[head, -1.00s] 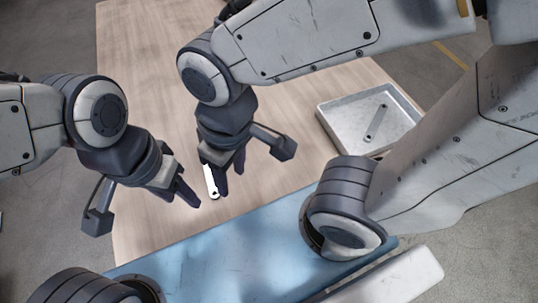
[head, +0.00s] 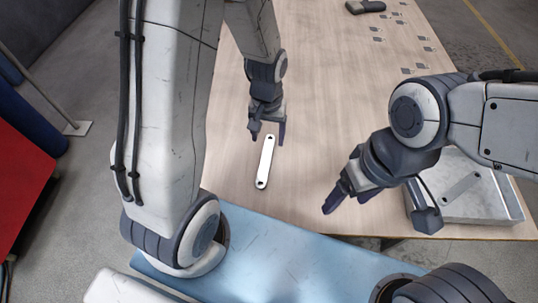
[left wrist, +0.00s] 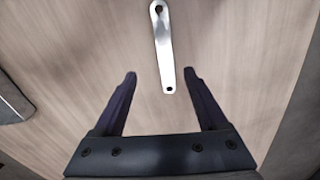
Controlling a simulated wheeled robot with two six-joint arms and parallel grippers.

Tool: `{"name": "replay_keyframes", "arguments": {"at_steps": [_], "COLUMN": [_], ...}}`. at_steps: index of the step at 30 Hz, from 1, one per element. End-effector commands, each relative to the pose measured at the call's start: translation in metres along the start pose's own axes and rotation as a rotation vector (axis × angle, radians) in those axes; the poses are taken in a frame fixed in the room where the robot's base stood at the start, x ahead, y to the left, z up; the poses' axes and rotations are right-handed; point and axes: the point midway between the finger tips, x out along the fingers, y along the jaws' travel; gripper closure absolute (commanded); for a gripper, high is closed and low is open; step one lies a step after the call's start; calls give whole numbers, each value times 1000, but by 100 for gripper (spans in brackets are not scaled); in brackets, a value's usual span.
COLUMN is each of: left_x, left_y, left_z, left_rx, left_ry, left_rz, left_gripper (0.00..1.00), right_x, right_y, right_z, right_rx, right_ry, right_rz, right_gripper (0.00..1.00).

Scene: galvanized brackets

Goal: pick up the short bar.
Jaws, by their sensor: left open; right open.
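A pale metal bar (head: 265,163) with a hole at each end lies flat on the wooden table. A greyer bar (head: 460,188) lies in the metal tray; I cannot tell their lengths apart surely. My left gripper (head: 268,138) is open and empty at the far end of the table bar. In the left wrist view, the bar (left wrist: 163,45) runs up the picture, its near end between the spread fingertips (left wrist: 160,75), not gripped. My right gripper (head: 342,200) is open and empty, to the right of the bar and apart from it.
The tray (head: 492,213) stands at the table's right edge, partly hidden by my right arm. Several small plates (head: 378,30) and a dark object (head: 365,7) lie at the far right. The table around the bar is clear.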

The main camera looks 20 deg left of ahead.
Motion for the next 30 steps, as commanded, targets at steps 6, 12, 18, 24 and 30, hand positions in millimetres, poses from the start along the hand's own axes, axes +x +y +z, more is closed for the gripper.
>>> {"name": "replay_keyframes", "arguments": {"at_steps": [6,12,18,24,30], "left_x": [38,65,79,110,122], "left_y": [-15,-14,-12,-8,-8], "left_z": [-8,-8,-8,-9,-10], "left_rx": [-60,-57,-55,-55,-55], "left_ry": [-7,-6,-6,-7,-4], "left_rz": [-4,-4,-4,-4,-3], "left_gripper": [25,25,25,25,25], "right_x": [5,8,8,8,9], "right_y": [0,1,1,1,1], "right_z": [0,0,0,0,0], "right_rx": [0,0,0,0,0], "right_ry": [0,0,0,0,0], "right_rz": [0,0,0,0,0], "right_gripper": [26,26,26,26,26]}}
